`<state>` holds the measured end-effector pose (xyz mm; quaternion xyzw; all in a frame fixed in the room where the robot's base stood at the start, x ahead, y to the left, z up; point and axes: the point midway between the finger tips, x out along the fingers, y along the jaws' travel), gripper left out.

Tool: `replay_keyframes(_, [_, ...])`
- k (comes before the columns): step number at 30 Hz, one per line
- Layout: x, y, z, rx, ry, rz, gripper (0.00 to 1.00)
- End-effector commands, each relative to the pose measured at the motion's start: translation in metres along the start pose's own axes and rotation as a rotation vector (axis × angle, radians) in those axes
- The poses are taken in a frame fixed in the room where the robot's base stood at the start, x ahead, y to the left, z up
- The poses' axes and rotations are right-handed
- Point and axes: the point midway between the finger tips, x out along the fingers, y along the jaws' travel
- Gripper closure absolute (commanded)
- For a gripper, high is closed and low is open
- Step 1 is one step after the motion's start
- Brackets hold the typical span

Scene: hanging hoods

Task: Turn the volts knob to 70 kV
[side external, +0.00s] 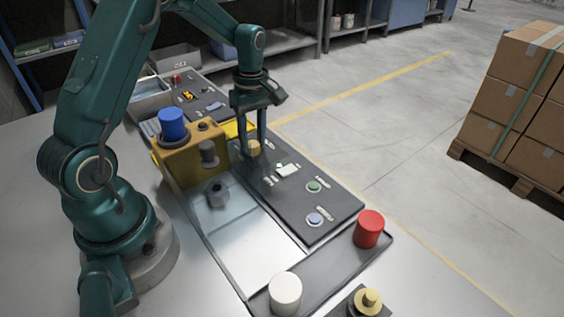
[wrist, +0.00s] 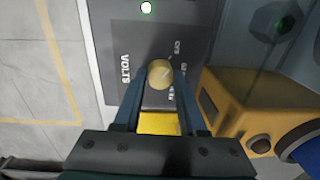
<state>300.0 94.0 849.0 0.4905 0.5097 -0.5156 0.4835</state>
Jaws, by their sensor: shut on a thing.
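The volts knob (side external: 253,148) is a small yellow-tan cylinder on the dark control panel (side external: 325,222). In the wrist view the knob (wrist: 160,74) sits between my fingertips, next to the printed word VOLTS. My gripper (side external: 254,143) points down over the panel and is shut on the knob; it also shows in the wrist view (wrist: 159,82). The scale marks around the knob are partly hidden and too blurred to read, so its setting cannot be told.
A yellow housing (side external: 185,160) with a blue cylinder (side external: 172,124) stands close beside the panel. A green button (side external: 314,186) and a purple button (side external: 315,218) are on the panel. A red cylinder (side external: 368,228) and a white cylinder (side external: 285,293) stand on a tray in front.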

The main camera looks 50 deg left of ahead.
Motion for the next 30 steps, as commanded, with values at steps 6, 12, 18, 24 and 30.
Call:
replay_keyframes(6, [-0.0006, -0.0001, 0.0008, 0.157, 0.007, 0.000, 1.00])
replay_keyframes(12, [-0.0007, 0.0000, 0.0010, 0.344, 0.017, 0.000, 1.00])
replay_keyframes(18, [-0.0008, 0.0000, 0.0013, 0.534, 0.027, 0.000, 1.00])
replay_keyframes(24, [-0.0009, -0.0004, 0.0018, 0.723, 0.035, 0.000, 1.00])
replay_keyframes(30, [-0.0011, -0.0003, 0.0019, 0.913, 0.046, 0.001, 1.00])
